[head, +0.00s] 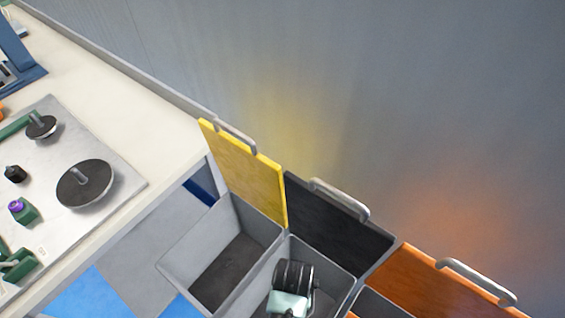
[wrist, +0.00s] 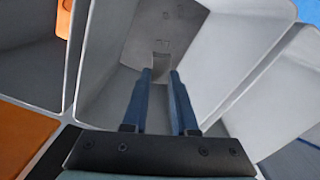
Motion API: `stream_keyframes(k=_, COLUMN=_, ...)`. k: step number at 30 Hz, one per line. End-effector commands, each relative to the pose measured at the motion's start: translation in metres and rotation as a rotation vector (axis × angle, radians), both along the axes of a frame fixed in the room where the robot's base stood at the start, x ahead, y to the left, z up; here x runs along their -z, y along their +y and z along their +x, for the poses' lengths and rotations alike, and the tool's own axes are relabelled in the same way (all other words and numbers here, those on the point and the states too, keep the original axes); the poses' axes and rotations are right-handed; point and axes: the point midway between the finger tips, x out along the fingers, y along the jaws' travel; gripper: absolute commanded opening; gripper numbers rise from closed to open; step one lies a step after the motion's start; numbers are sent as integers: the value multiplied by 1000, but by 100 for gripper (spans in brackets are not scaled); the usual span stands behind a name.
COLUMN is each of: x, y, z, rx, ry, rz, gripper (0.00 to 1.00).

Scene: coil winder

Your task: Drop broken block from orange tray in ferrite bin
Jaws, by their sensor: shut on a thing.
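My gripper (wrist: 160,73) points down into the middle grey bin (wrist: 112,40), the one with the raised black lid (head: 335,225). Its two blue fingers are close together with a narrow gap. A small grey piece (wrist: 161,60), probably the broken block, shows at the fingertips; its shape is hard to make out against the grey bin. In the head view my dark wrist stands inside this middle bin (head: 337,272) and hides the fingers and the piece. No label shows which bin is for ferrite. I cannot make out the orange tray clearly.
A left bin (head: 188,258) with a dark floor has a raised yellow lid (head: 245,175). A right bin has a raised orange lid (head: 432,285). The grey wall is close behind. The white bench (head: 120,90) at left carries a grey plate (head: 115,220) with coil-winder parts.

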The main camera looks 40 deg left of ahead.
Motion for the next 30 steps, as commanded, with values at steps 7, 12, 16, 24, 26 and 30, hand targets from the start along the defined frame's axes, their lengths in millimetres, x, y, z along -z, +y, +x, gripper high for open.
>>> stream_keyframes(k=7, x=-1, y=0, z=0, rx=0, ry=0, rz=0, gripper=39)
stream_keyframes(k=12, x=-1, y=0, z=0, rx=1, ry=0, rz=0, gripper=61)
stream_keyframes(k=16, x=-1, y=0, z=0, rx=1, ry=0, rz=0, gripper=61)
stream_keyframes(k=24, x=-15, y=0, z=1, rx=2, ry=-2, rz=1, gripper=61)
stream_keyframes(k=26, x=-26, y=-1, z=1, rx=2, ry=-3, rz=1, gripper=61)
stream_keyframes(k=30, x=-58, y=0, z=1, rx=2, ry=-5, rz=2, gripper=61)
